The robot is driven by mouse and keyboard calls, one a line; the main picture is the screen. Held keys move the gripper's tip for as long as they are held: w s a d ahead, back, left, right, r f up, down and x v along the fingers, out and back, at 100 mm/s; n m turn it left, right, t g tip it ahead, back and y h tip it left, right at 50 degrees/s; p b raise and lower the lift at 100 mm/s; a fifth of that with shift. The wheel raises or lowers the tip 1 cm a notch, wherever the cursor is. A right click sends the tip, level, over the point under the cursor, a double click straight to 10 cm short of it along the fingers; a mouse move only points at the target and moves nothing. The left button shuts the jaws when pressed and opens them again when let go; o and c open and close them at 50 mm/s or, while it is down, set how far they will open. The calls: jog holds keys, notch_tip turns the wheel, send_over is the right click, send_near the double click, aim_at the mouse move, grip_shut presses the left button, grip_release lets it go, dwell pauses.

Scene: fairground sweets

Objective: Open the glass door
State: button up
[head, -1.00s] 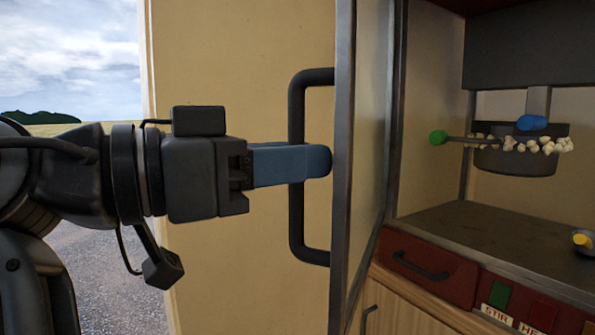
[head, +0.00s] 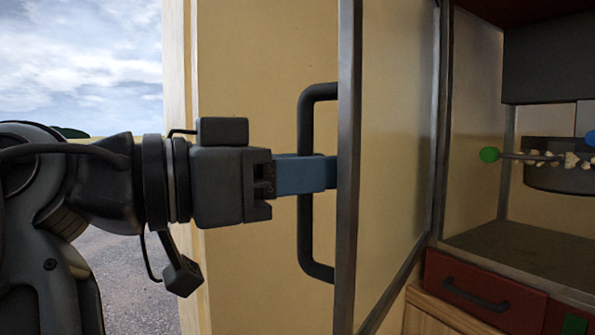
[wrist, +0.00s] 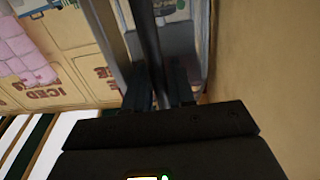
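The glass door (head: 390,150) stands open at an angle, its metal frame edge (head: 348,150) towards me and its far side by the cabinet. Its dark bar handle (head: 305,235) is upright on the left face. My gripper (head: 308,173) reaches in from the left, its blue fingers level across the middle of the handle. The fingertips end at the door's frame edge, which partly hides them. In the wrist view the handle bar (wrist: 150,45) runs between the two fingers, which look closed on it.
Right of the door is an open cabinet with a metal counter (head: 510,240), a red drawer (head: 480,292) and a green-knobbed rod (head: 489,155) by a pot with popcorn. A cream wall (head: 250,270) stands behind my gripper. The wrist view shows lettered "ICED" panels (wrist: 75,90).

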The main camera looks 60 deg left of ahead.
jog(key=shift+o, duration=1)
jog(key=shift+s+f, duration=0.1)
jog(key=shift+s, duration=0.1)
jog(key=s, duration=0.7)
jog(key=shift+s+a+b, duration=0.25)
jog(key=shift+a+b, duration=0.05)
jog(key=shift+b, duration=0.15)
jog(key=shift+s, duration=0.1)
